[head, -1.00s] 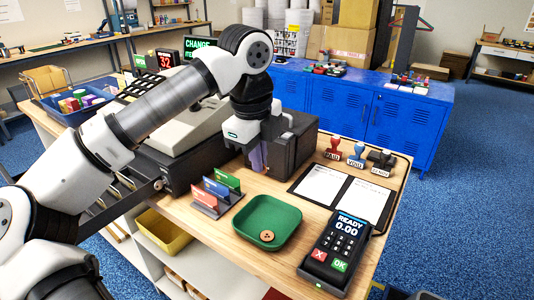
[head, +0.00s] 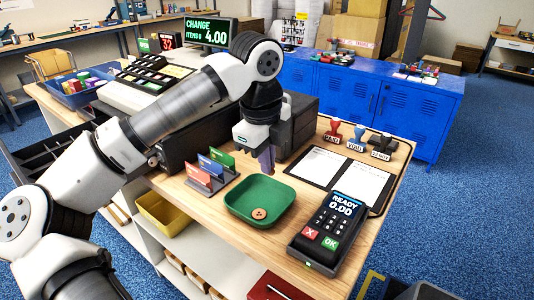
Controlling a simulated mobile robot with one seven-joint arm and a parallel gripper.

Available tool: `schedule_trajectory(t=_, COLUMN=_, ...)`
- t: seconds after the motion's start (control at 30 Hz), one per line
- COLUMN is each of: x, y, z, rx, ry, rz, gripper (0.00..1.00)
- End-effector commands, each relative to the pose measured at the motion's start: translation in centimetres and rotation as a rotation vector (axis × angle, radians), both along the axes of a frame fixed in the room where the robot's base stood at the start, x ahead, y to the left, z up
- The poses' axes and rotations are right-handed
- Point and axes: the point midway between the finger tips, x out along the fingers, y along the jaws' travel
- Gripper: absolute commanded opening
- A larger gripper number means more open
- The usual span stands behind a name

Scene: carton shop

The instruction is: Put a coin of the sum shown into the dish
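The green dish (head: 236,201) stands on the wooden counter, with one round brown coin-like disc (head: 259,213) with small dark marks in it. The display (head: 208,31) behind the register reads CHANGE and 4.00. An open black drawer (head: 60,142) with compartments sticks out at the left, partly hidden by my arm; I cannot make out coins in it. My gripper (head: 266,160) points down above the counter, behind the dish and in front of a black box. Its purplish fingers are small and seen from the side, so I cannot tell whether they are open or hold anything.
A card rack (head: 207,172) stands left of the dish, and a card terminal (head: 328,228) reading READY 0.00 at its right. Behind lie a clipboard (head: 345,178) and several stamps (head: 358,137). A yellow bin (head: 164,213) sits on the shelf below. The black box (head: 300,125) is close to my gripper.

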Motion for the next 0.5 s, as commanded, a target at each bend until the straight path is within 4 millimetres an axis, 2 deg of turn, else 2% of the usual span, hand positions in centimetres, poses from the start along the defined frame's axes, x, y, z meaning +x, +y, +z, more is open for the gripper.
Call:
schedule_trajectory(t=0.1, x=0.01, y=-0.01, z=-0.89, rx=0.000, ry=0.000, rz=0.000, gripper=0.00)
schedule_trajectory(t=0.37, x=0.01, y=0.00, z=-0.87, rx=0.001, ry=-0.001, rz=0.001, gripper=0.00)
schedule_trajectory(t=0.4, x=0.01, y=0.00, z=-0.87, rx=0.001, ry=-0.001, rz=0.000, gripper=0.07)
schedule_trajectory(t=0.5, x=0.01, y=0.00, z=-0.87, rx=0.000, ry=0.000, rz=0.000, gripper=0.20)
